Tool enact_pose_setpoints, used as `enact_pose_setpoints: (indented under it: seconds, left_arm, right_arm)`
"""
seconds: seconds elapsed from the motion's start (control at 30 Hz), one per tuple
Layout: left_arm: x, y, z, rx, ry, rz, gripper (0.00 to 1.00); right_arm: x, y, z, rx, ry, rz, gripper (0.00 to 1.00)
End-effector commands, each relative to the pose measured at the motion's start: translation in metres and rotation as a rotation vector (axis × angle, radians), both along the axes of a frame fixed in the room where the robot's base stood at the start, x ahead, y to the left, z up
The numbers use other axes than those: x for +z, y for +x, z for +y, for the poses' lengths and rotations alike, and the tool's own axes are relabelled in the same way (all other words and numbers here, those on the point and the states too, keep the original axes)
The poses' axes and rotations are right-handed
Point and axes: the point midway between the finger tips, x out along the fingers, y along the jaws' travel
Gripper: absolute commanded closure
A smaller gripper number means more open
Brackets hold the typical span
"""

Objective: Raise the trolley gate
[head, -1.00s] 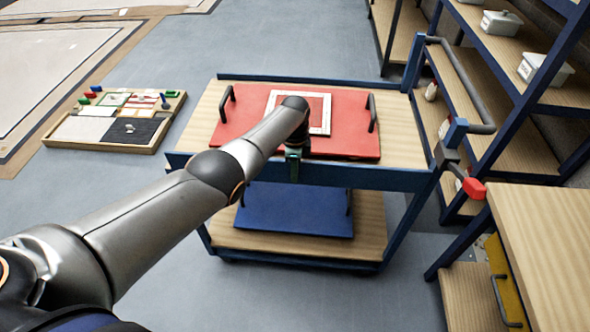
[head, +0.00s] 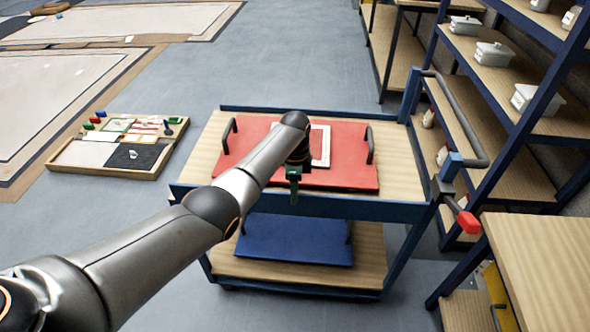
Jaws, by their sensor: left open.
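The trolley is a blue frame with a wooden top deck (head: 398,175) and a wooden lower shelf. A blue bar (head: 370,209), which looks like the gate, runs level across the near edge of the top deck. My left gripper (head: 294,190) points down at this bar near its middle, and is open. The arm hides part of the bar, and I cannot tell if the fingers touch it. A red panel (head: 345,175) with two dark handles and a framed white-and-red centre lies on the deck. My right gripper is out of view.
A blue panel (head: 290,243) lies on the lower shelf. A grey push handle with a red-ended lever (head: 468,222) is at the trolley's right. Shelving (head: 500,80) and a wooden table (head: 545,250) stand right. A mosaic tray (head: 100,165) lies on the floor left.

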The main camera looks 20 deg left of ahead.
Motion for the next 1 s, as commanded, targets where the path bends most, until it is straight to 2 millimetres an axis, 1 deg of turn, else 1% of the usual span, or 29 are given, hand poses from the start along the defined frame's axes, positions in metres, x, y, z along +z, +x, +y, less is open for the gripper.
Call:
enact_pose_setpoints:
  seconds: [0.03, 0.1, 0.2, 0.33, 0.5, 1.0]
  left_arm:
    - [0.014, 0.000, 0.000, 0.000, 0.000, -0.003, 0.55]
    - [0.027, 0.001, 0.000, 0.001, 0.000, -0.005, 0.55]
    - [0.044, 0.000, 0.000, 0.001, 0.001, -0.003, 0.55]
    - [0.057, -0.001, 0.000, 0.001, 0.000, -0.001, 0.55]
    - [0.063, -0.001, 0.000, 0.000, 0.000, 0.000, 0.55]
    - [0.063, -0.001, 0.000, 0.001, 0.000, 0.000, 0.55]
  right_arm:
    - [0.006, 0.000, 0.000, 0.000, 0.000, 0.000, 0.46]
    - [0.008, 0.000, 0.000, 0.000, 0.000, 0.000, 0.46]
    - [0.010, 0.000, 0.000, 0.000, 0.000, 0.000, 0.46]
    - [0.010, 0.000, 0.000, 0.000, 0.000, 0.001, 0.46]
    - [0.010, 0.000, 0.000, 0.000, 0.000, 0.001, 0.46]
    - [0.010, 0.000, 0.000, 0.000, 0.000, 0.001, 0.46]
